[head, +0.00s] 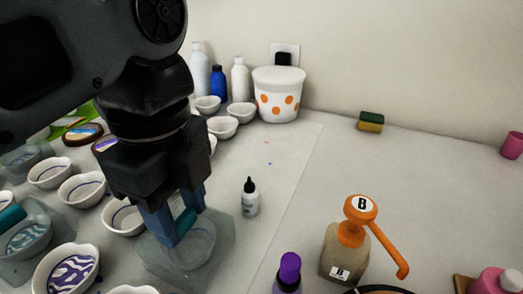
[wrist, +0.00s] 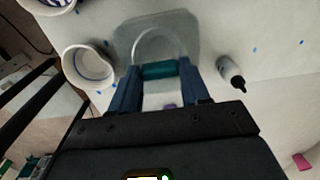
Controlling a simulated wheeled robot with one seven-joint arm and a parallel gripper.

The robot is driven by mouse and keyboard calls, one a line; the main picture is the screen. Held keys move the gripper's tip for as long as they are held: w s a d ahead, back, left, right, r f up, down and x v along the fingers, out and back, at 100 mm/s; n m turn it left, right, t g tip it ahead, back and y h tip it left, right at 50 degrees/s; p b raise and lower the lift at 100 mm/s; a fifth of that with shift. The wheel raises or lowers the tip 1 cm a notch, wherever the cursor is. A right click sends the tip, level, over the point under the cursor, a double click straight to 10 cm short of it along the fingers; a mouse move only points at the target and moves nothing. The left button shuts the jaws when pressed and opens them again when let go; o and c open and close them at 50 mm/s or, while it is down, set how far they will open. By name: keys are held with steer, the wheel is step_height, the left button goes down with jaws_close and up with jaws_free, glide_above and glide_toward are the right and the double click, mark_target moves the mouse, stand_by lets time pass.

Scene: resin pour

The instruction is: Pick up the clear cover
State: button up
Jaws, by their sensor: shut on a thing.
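The clear cover (head: 218,257) is a see-through box with a teal handle (head: 185,221) on top. It is at the lower left of the head view, and a bowl-like round shape shows through it. My gripper (head: 180,228) comes down from above and is shut on the teal handle. In the wrist view the handle (wrist: 160,70) lies between the two blue fingers of my gripper (wrist: 160,82), with the clear cover (wrist: 185,28) beyond it. I cannot tell whether the cover touches the table.
A small dropper bottle (head: 250,200) stands just right of the cover. White bowls (head: 82,190) crowd the left, with another teal-handled cover (head: 40,245) there. An orange pump bottle (head: 348,250) and a purple-capped bottle (head: 288,272) stand at front right.

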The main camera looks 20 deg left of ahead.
jaws_close()
steer(key=shift+r, duration=0.1)
